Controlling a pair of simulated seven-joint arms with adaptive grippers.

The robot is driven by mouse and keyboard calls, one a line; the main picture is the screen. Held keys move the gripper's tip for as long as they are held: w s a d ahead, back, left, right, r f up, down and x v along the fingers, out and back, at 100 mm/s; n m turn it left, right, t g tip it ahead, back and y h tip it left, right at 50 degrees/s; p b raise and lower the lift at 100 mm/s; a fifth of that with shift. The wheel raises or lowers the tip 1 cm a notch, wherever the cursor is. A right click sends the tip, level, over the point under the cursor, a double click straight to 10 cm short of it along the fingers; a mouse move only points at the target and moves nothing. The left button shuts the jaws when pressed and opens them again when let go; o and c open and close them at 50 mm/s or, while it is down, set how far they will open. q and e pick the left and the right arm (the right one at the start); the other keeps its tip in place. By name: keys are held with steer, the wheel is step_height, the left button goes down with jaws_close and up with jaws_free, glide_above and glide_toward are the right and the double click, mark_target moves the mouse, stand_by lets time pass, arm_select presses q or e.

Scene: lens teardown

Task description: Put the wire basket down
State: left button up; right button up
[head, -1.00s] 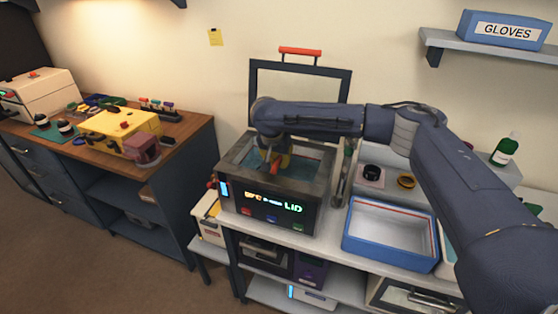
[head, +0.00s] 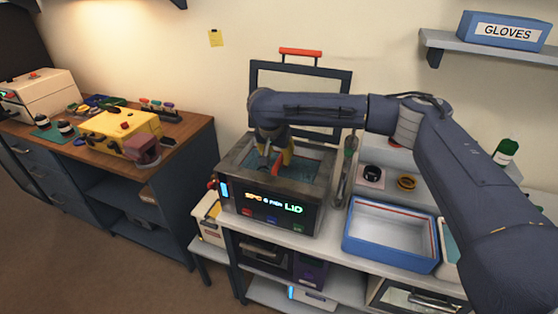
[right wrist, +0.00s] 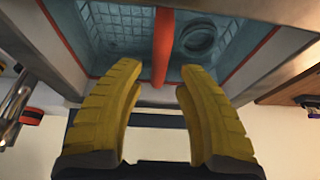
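The wire basket sits down inside the ultrasonic cleaner tank (head: 232,178). Its mesh (right wrist: 100,22) shows in the right wrist view, with a dark ring-shaped part (right wrist: 203,38) in it. The basket's red handle (head: 277,163) stands up and also shows in the right wrist view (right wrist: 163,42). My right gripper (head: 279,162) is over the tank. Its yellow fingers (right wrist: 158,82) are spread apart, with the near end of the handle in the gap between their tips and no finger visibly pressing on it. My left gripper is out of view.
The tank's lid (head: 343,80) stands open behind it. A blue tray (head: 388,262) is to the right, with a black ring (head: 372,173) and a yellow ring (head: 407,182) behind it. A wooden bench (head: 185,128) with tools is at the left.

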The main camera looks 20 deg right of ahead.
steer(key=v, duration=0.8)
steer(key=shift+r, duration=0.3)
steer(key=shift+s+a, duration=0.1)
